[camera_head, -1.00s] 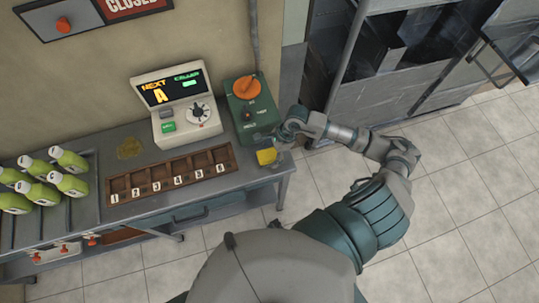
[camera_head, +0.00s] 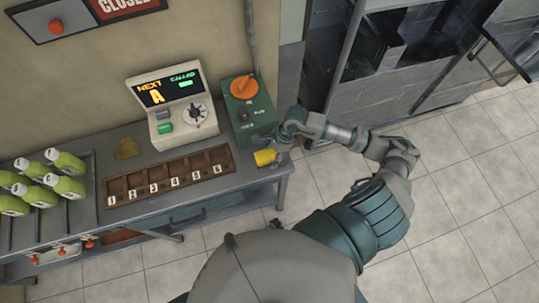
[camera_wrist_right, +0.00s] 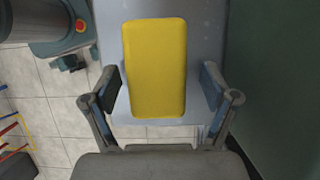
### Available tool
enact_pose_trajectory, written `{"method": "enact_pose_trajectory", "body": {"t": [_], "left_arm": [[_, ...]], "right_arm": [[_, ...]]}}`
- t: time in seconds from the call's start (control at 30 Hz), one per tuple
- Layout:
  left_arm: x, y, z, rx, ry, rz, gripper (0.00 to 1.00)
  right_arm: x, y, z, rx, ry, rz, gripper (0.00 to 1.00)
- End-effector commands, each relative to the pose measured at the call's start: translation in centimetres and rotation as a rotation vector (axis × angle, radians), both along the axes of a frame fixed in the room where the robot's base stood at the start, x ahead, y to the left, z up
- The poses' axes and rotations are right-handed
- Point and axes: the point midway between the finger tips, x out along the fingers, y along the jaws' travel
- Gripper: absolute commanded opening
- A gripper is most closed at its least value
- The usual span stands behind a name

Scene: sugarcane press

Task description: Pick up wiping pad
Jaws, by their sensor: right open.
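The yellow wiping pad (camera_head: 265,157) lies at the right end of the grey counter, right of the numbered tray. My right gripper (camera_head: 279,147) is at the pad's right side in the head view. In the right wrist view the pad (camera_wrist_right: 155,65) is a yellow block with rounded corners. The fingers of my right gripper (camera_wrist_right: 161,88) stand open on either side of its near half, with a gap visible on both sides. My left gripper is not in view.
The wooden tray with numbered slots (camera_head: 110,199) sits left of the pad. Behind are a green box with an orange knob (camera_head: 243,88) and a display machine (camera_head: 181,117). Green bottles (camera_head: 68,162) stand at left. A yellowish patch (camera_head: 126,148) marks the counter.

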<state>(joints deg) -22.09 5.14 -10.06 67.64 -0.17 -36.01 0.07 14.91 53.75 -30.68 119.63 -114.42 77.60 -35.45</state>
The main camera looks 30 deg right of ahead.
Motion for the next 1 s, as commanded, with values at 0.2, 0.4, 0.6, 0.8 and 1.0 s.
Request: {"method": "enact_pose_trajectory", "body": {"t": [0.2, 0.4, 0.6, 0.8, 1.0], "left_arm": [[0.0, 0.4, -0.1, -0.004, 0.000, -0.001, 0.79], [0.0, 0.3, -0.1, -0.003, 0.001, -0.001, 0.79], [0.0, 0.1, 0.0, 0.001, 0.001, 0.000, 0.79], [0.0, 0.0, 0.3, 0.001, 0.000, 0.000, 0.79], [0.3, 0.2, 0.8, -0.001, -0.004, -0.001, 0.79]], "right_arm": [[0.0, 0.6, 0.2, -0.004, -0.002, 0.002, 0.85], [0.0, 0.4, 0.1, -0.002, -0.002, 0.002, 0.35], [0.0, 0.1, 0.1, 0.002, -0.001, 0.001, 0.24], [0.0, 0.0, 0.2, 0.002, -0.001, 0.001, 0.24], [0.1, 0.2, 1.5, -0.002, -0.004, 0.003, 0.24]]}}
